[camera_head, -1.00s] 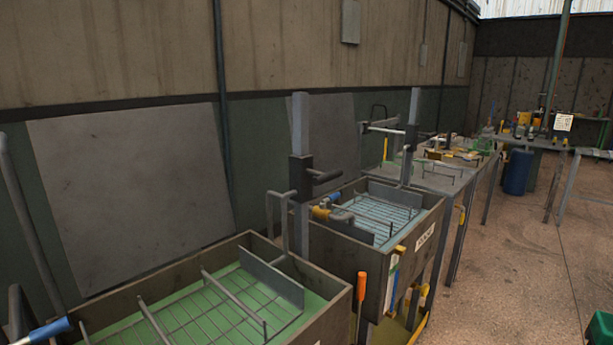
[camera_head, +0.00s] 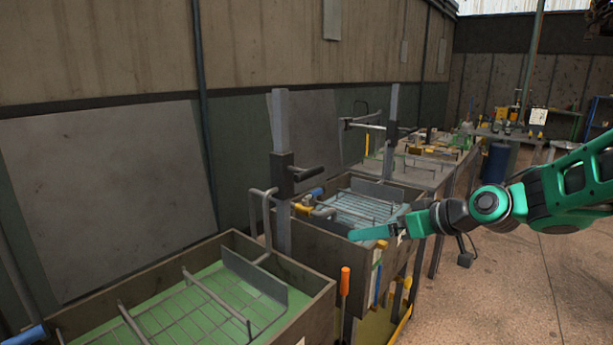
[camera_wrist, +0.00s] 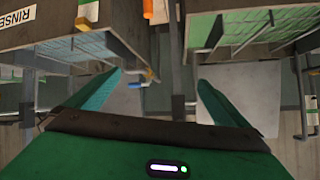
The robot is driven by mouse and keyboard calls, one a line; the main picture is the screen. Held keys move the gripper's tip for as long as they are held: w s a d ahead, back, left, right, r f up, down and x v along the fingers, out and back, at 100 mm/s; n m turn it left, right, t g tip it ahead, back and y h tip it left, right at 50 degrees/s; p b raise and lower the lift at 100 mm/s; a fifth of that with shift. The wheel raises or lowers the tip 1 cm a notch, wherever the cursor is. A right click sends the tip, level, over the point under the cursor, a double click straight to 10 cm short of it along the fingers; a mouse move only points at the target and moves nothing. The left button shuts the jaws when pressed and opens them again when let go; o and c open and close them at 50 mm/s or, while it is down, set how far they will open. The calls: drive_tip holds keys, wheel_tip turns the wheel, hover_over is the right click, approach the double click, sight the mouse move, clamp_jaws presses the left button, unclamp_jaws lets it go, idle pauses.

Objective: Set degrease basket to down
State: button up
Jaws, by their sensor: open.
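The near tank (camera_head: 310,305) holds green liquid and a wire basket (camera_head: 205,305) with a grey back plate. No readable label names it degrease. The basket's grid lies low inside the tank; I cannot tell whether it is submerged. A bent rod (camera_head: 262,220) rises from it beside a grey post (camera_head: 281,120), which carries a dark sliding block with a black handle (camera_head: 305,173). My gripper (camera_head: 365,233) is open and empty, right of the post, in front of the farther tank. In the wrist view its fingers (camera_wrist: 160,77) are spread with nothing between them.
The farther tank (camera_head: 390,195) holds a pale blue liquid and another basket with its own post. A RINSE label (camera_wrist: 20,18) shows at left in the wrist view. An orange-handled tool (camera_head: 345,280) hangs between the tanks. Open floor (camera_head: 530,290) lies at right.

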sight(310, 174)
drive_tip(key=w+a+r+n+t+y, duration=0.25)
drive_tip(key=w+a+r+y, duration=0.35)
drive_tip(key=a+r, duration=0.4)
drive_tip(key=shift+m, duration=0.45)
drive_tip(key=x, duration=1)
drive_tip(key=shift+s+a+f, duration=0.1)
drive_tip(key=shift+f, duration=0.1)
drive_tip(key=shift+c, duration=0.3)
